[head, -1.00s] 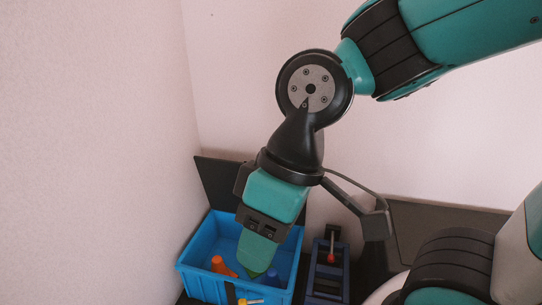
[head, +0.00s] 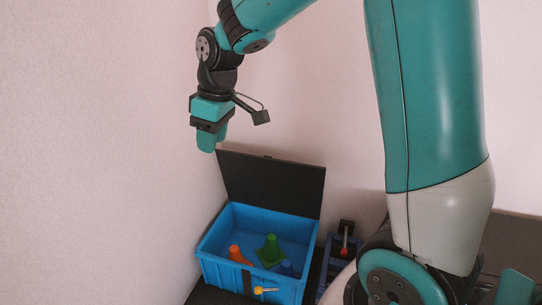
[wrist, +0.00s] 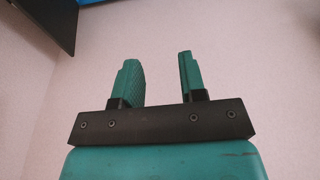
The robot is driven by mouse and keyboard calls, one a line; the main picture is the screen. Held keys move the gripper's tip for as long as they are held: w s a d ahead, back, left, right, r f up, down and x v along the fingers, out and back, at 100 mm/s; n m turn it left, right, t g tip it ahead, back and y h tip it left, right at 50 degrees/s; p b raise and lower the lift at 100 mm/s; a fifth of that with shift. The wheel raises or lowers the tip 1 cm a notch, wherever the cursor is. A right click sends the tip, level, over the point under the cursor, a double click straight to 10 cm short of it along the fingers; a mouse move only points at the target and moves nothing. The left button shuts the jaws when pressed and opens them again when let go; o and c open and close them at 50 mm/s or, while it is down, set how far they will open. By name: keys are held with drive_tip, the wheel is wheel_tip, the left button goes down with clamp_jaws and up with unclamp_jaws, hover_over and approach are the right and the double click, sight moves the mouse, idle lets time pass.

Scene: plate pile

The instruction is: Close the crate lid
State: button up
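The blue crate (head: 222,275) stands low in the middle of the head view. Its dark lid (head: 270,185) stands open, raised nearly upright at the crate's back edge. Inside the crate are a green cone (head: 270,250), an orange cone (head: 237,255) and a blue piece (head: 286,267). My gripper (head: 208,147) hangs above the crate's back left, near the lid's upper left corner, apart from it as far as I can tell. In the wrist view my gripper (wrist: 160,62) is open and empty. A dark panel, seemingly the lid (wrist: 45,18), shows there at top left.
A yellow-tipped latch or handle (head: 264,290) is at the crate's front. A dark blue rack with a red-knobbed part (head: 344,252) stands right of the crate. Pale walls rise close on the left and behind. My arm covers much of the right side.

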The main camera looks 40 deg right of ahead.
drive_tip(key=w+d+f+h+p, duration=0.1)
drive_tip(key=w+d+f, duration=0.25)
drive_tip(key=d, duration=0.55)
drive_tip(key=w+d+f+h, duration=0.15)
drive_tip(key=w+d, duration=0.35)
drive_tip(key=d, duration=0.5)
drive_tip(key=w+d+f+h+p, duration=0.1)
drive_tip(key=w+d+f, duration=0.25)
drive_tip(key=d, duration=0.55)
drive_tip(key=shift+m+g, duration=0.4)
drive_tip(key=b+x, duration=0.2)
drive_tip(key=x, duration=0.3)
drive_tip(key=b+x, duration=0.2)
drive_tip(key=x, duration=0.4)
drive_tip(key=w+b+x, duration=0.1)
drive_tip(key=b+x, duration=0.1)
drive_tip(key=x, duration=0.4)
drive_tip(key=shift+d, duration=0.4)
clamp_jaws()
